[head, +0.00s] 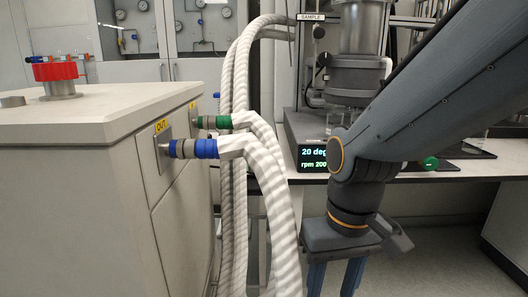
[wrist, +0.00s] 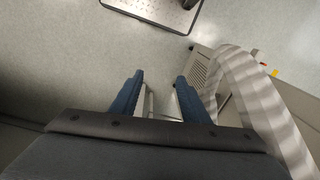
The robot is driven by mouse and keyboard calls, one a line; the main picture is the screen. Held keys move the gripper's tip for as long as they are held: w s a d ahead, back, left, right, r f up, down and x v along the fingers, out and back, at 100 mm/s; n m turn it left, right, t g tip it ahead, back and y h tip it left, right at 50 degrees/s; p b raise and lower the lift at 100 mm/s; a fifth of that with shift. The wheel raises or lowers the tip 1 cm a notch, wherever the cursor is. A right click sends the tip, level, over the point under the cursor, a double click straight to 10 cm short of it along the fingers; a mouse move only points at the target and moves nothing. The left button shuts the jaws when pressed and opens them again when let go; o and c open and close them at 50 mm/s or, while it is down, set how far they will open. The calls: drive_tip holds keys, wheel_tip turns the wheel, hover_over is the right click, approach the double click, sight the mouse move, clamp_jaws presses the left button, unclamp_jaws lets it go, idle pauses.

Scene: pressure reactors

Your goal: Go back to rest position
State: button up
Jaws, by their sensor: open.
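My gripper (head: 336,277) hangs at the lower right of the head view, pointing down in front of the bench. Its two blue fingers are apart with nothing between them. In the wrist view my gripper (wrist: 160,92) also shows open and empty above the floor. My arm comes in from the upper right of the head view, bent downward at the wrist. The fingertips are cut off by the lower edge of the head view.
A cabinet (head: 90,170) stands at the left with blue (head: 192,149) and green (head: 212,122) hose couplings. Ribbed hoses (head: 272,190) hang close left of my gripper. A bench with a reactor (head: 358,75) and a display (head: 313,158) stands behind my arm.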

drive_tip(key=d+r+m+p, duration=0.2)
drive_tip(key=d+r+p, duration=0.5)
drive_tip(key=p, duration=0.6)
drive_tip(key=shift+d+r+h, duration=0.15)
drive_tip(key=shift+d+h, duration=0.15)
drive_tip(key=shift+d, duration=0.15)
